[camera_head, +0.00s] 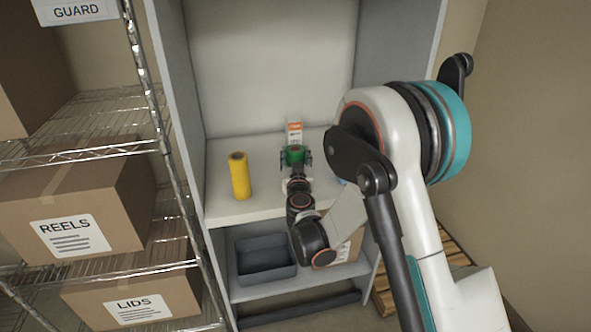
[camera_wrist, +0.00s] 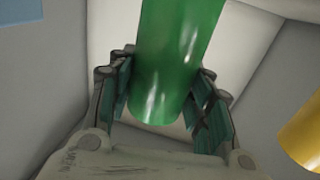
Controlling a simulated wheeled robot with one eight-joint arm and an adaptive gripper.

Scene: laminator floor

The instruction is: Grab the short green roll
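The short green roll (camera_head: 294,152) stands on the white shelf board, right of a taller yellow roll (camera_head: 239,176) in the head view. My gripper (camera_head: 296,159) reaches it from the front, one finger on each side. In the wrist view the green roll (camera_wrist: 170,65) fills the space between the teal finger pads of my gripper (camera_wrist: 168,88). The fingers look open around it, with narrow gaps beside its near end. The roll's lower part is hidden by my gripper in the head view. The yellow roll (camera_wrist: 304,138) also shows at the wrist view's right edge.
A white and orange box (camera_head: 294,131) stands just behind the green roll. The cabinet's side walls bound the shelf (camera_head: 262,207). A grey bin (camera_head: 266,263) sits on the level below. A wire rack with REELS (camera_head: 110,205) and LIDS (camera_head: 150,298) cartons stands at left.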

